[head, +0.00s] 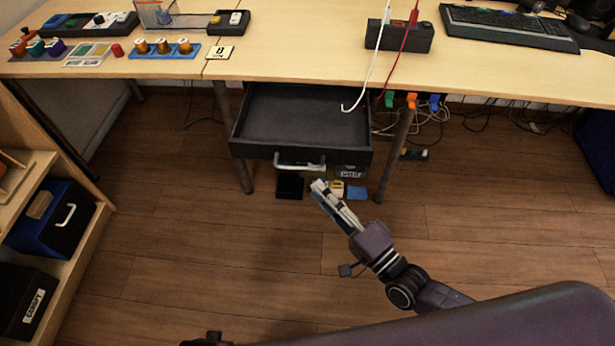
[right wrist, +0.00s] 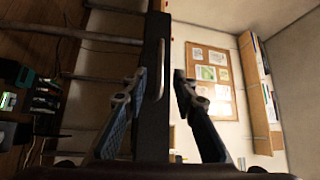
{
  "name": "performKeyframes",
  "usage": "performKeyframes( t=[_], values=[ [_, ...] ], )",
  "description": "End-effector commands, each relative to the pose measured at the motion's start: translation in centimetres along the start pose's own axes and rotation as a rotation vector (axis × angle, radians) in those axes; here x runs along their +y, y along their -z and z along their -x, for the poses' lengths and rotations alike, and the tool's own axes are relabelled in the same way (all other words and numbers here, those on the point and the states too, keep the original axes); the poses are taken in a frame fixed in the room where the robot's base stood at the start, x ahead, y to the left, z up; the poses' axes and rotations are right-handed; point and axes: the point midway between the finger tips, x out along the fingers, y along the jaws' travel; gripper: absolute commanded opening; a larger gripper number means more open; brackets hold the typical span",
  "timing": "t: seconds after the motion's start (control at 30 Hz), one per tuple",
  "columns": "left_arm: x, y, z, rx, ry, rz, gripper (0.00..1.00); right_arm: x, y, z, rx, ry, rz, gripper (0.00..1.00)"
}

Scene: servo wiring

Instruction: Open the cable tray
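The cable tray (head: 305,118) is a black drawer under the table. It is pulled out, and its empty inside shows from above. Its light metal handle (head: 300,163) is on the front panel. My right gripper (head: 319,186) is just in front of and below the handle in the head view, apart from it. In the right wrist view the fingers of my right gripper (right wrist: 158,88) are spread, with the dark tray front (right wrist: 152,120) and its handle (right wrist: 161,70) beyond them. Nothing is held between them. My left gripper does not show.
A power strip (head: 400,36) with a white and a red cable hanging down sits on the table (head: 310,65). Table legs (head: 395,155) stand beside the tray. A wooden shelf (head: 75,245) with bins is at left. The floor (head: 480,240) at right is clear.

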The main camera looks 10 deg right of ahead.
Motion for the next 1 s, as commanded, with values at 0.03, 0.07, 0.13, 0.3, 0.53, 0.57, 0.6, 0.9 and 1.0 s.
performKeyframes(
  t=[0.03, 0.07, 0.13, 0.3, 0.53, 0.57, 0.6, 0.9, 1.0],
  values=[
    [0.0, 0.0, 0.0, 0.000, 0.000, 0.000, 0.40, 0.1, 0.0, 0.9, -0.002, -0.003, 0.000, 0.26],
    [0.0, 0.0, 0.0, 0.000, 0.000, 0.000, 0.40, 0.0, 0.0, 1.3, -0.001, -0.002, 0.000, 0.26],
    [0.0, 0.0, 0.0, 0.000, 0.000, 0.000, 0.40, 0.0, 0.0, 2.1, -0.001, -0.002, 0.001, 0.26],
    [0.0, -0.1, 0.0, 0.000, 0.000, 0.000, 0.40, 0.0, 0.1, 3.0, 0.000, 0.001, 0.001, 0.26],
    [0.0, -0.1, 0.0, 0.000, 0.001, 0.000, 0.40, 0.0, 0.0, 3.0, 0.000, 0.001, 0.000, 0.26],
    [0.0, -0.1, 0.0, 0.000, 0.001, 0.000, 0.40, 0.0, 0.0, 3.0, 0.000, 0.001, 0.000, 0.26],
    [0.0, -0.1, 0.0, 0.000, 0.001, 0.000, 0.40, 0.0, 0.0, 3.0, 0.000, 0.001, 0.000, 0.26],
    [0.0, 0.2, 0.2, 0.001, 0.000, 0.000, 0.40, 0.0, -0.3, 2.9, -0.005, -0.007, 0.009, 0.26],
    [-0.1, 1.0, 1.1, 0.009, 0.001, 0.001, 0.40, 0.2, -1.5, 2.3, -0.029, -0.045, 0.052, 0.26]
  ],
)
